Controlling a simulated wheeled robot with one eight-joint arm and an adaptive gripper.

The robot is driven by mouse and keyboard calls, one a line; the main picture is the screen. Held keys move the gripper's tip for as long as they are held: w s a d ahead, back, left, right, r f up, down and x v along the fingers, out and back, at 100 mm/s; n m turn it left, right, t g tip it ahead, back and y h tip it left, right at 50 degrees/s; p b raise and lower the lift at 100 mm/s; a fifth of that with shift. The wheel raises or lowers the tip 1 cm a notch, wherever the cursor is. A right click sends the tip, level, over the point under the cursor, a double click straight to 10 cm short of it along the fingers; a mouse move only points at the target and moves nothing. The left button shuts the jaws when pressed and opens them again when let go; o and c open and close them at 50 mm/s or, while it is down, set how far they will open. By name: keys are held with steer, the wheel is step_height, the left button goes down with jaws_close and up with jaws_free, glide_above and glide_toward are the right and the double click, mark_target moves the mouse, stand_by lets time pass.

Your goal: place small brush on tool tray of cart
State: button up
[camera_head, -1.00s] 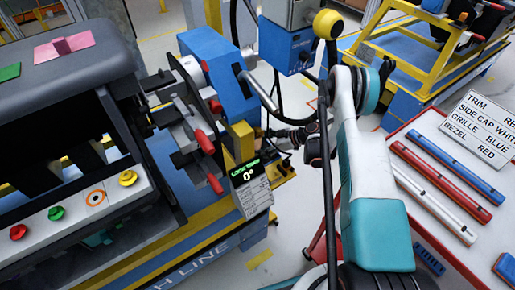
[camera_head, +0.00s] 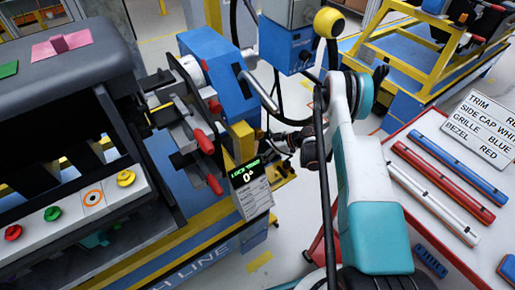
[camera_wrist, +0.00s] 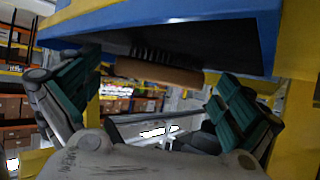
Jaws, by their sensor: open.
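The small brush (camera_wrist: 155,72), with a brown handle and dark bristles, shows in the wrist view at the opening of a blue-edged dark recess (camera_wrist: 225,45). My gripper (camera_wrist: 155,100) is open in the wrist view, with one green-padded finger on each side below the brush. The fingers appear apart from it. In the head view, my gripper (camera_head: 283,140) is small and partly hidden near the blue and yellow fixture, and I cannot make out the brush there. A white-topped cart (camera_head: 425,125) with red edges stands at the right; I cannot tell which part is its tool tray.
Blue, red and white trim bars (camera_head: 445,190) and a label sign (camera_head: 487,126) lie on the cart. A blue fixture (camera_head: 218,85) with red-handled clamps and a small display (camera_head: 250,185) stand close by the gripper. The dark dashboard module (camera_head: 70,90) fills the left.

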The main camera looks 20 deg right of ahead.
steer(key=p+v, duration=0.4)
steer(key=v, duration=0.8)
steer(key=shift+d, duration=0.1)
